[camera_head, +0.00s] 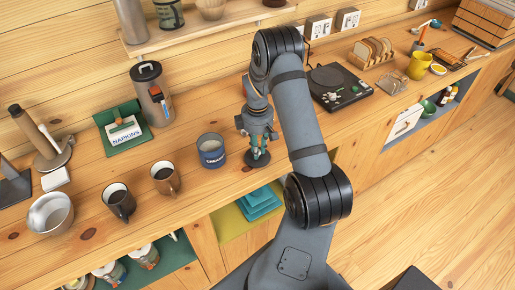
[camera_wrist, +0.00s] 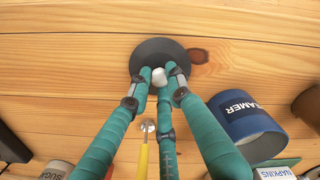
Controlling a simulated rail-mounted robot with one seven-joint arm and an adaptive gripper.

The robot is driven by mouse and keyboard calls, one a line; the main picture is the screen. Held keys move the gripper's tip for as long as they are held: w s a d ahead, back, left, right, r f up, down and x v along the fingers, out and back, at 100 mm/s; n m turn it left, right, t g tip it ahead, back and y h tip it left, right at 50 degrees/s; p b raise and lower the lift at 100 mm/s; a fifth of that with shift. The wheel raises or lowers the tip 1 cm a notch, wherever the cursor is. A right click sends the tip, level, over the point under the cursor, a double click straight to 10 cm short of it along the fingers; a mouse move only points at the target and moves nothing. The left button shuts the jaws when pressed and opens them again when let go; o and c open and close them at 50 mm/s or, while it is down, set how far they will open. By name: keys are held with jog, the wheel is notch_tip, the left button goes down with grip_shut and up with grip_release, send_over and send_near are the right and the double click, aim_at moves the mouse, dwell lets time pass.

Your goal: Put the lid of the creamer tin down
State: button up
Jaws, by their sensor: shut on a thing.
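The lid (camera_wrist: 160,52) is a dark grey disc with a pale knob (camera_wrist: 159,77). My gripper (camera_wrist: 160,78) has its teal fingers shut on that knob. In the head view, my gripper (camera_head: 258,150) and the lid (camera_head: 257,159) are just right of the tin, at the counter's front part. The lid is at or very near the wood; I cannot tell whether it touches.
Two mugs (camera_head: 166,177) (camera_head: 119,202) and a metal bowl (camera_head: 50,213) stand left of the tin. A napkin holder (camera_head: 123,130) and a tall canister (camera_head: 152,95) are behind. A black scale-like device (camera_head: 338,86) stands to the right. Bare wood surrounds the lid.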

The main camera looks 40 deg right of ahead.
jog(key=o, duration=0.9)
notch_tip(320, 180, up, 12)
jog(key=shift+r+b, duration=0.2)
jog(key=shift+b, duration=1)
jog(key=shift+f, duration=0.15)
